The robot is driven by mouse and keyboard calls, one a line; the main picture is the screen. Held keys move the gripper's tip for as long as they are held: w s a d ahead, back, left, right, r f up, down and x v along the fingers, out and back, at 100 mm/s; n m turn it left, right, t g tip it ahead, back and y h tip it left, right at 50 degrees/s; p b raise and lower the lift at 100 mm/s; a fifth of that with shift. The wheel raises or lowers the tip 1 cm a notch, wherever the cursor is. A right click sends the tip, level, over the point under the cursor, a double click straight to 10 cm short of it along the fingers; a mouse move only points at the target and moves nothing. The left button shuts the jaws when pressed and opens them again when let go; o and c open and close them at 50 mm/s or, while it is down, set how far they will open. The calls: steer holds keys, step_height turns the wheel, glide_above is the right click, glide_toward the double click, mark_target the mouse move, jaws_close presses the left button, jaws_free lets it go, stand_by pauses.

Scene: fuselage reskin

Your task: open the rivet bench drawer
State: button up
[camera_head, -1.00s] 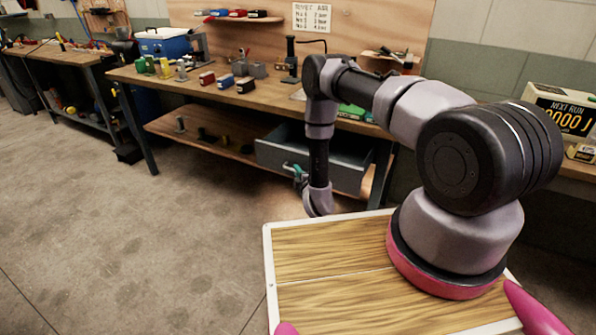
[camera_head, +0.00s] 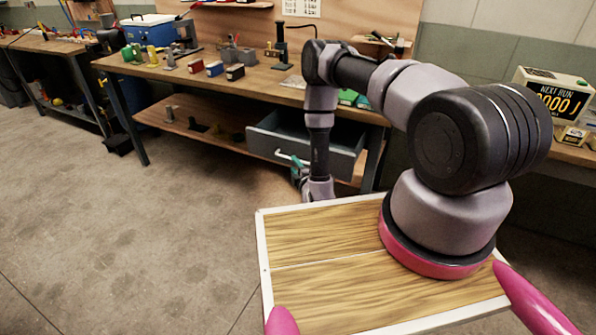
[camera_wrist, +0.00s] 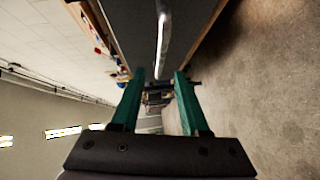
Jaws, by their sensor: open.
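The grey rivet bench drawer (camera_head: 348,160) stands pulled out below the bench top in the head view, and its hollow inside shows. Its pale bar handle (camera_head: 290,159) is on the front face, partly covered by my arm. In the wrist view the handle (camera_wrist: 162,35) runs down from the top edge, in line with the gap between my fingers, against the dark drawer front (camera_wrist: 130,30). My gripper (camera_wrist: 160,74) has its green fingers apart, with nothing gripped. In the head view my gripper (camera_head: 299,174) is low beside the handle, mostly hidden by my wrist.
The wooden bench top (camera_head: 255,90) holds small coloured blocks (camera_head: 215,69) and a blue cooler (camera_head: 148,32). A lower shelf (camera_head: 185,127) runs left of the drawer. Open concrete floor (camera_head: 150,230) lies in front. A counter box (camera_head: 552,97) stands at right.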

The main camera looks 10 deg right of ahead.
steer(key=shift+v, duration=2.25)
steer(key=w+d+r+m+h, duration=0.2)
steer(key=w+d+r+m, duration=0.15)
steer(key=w+r, duration=0.5)
steer(key=w+d+r+m+h, duration=0.15)
steer(key=w+r+m, duration=0.35)
steer(key=r, duration=0.6)
steer(key=s+d+r+m+g, duration=0.1)
steer(key=d+r+m+g, duration=0.15)
steer(key=r, duration=0.75)
steer(key=s+d+r+m+g, duration=0.1)
steer(key=r+m, duration=0.2)
steer(key=r, duration=0.7)
steer(key=s+d+r+m+g+y, duration=0.1)
steer(key=s+r+m+g+y, duration=0.2)
steer(key=s+r, duration=1)
steer(key=s+r+m+g, duration=0.1)
steer(key=s+r+m, duration=0.1)
steer(key=s, duration=0.9)
steer(key=s+r+m+g, duration=0.1)
steer(key=s+r+m, duration=0.1)
steer(key=s, duration=1)
steer(key=shift+r+m+g, duration=0.35)
steer(key=shift+m, duration=0.35)
